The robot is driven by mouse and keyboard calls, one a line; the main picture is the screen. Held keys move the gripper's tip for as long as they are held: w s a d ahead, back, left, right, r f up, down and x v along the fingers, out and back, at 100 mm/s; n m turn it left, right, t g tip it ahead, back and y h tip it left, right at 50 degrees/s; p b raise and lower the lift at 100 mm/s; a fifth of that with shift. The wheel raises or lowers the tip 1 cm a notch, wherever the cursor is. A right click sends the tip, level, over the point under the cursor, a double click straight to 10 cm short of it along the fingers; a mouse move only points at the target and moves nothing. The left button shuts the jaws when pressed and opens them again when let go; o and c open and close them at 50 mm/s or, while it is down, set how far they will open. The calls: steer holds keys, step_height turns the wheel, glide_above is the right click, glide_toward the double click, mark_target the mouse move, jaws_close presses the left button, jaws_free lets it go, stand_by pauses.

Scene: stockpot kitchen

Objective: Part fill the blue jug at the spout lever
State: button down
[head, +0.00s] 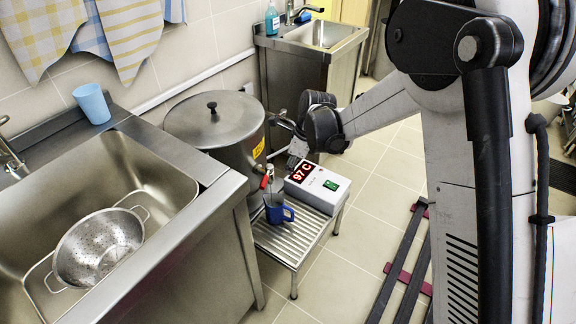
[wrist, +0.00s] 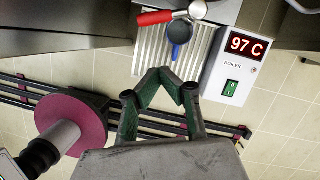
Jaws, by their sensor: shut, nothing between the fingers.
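The blue jug (head: 278,211) stands upright on a slatted metal stand (head: 318,226), below the pot's spout, its handle to the right. The red spout lever (head: 266,181) is just above it. In the wrist view the lever (wrist: 154,18) points left, and the jug (wrist: 180,32) is partly hidden beneath the tap. I cannot tell whether water runs or what the jug holds. My gripper (wrist: 160,73) is shut and empty, apart from the jug and lever in the wrist view. In the head view it is near the pot's right side, its fingertips hard to make out.
The lidded steel pot (head: 198,127) stands behind the jug. A white boiler box (head: 330,194) reading 97 C is right of the jug. A sink (head: 160,165) with a colander (head: 98,248) and a light blue cup (head: 92,103) are at left.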

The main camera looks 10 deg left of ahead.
mark_target(266, 178)
steer(key=a+f+b, duration=0.2)
steer(key=a+f, duration=0.3)
steer(key=f, duration=0.1)
steer(key=shift+a+f, duration=0.4)
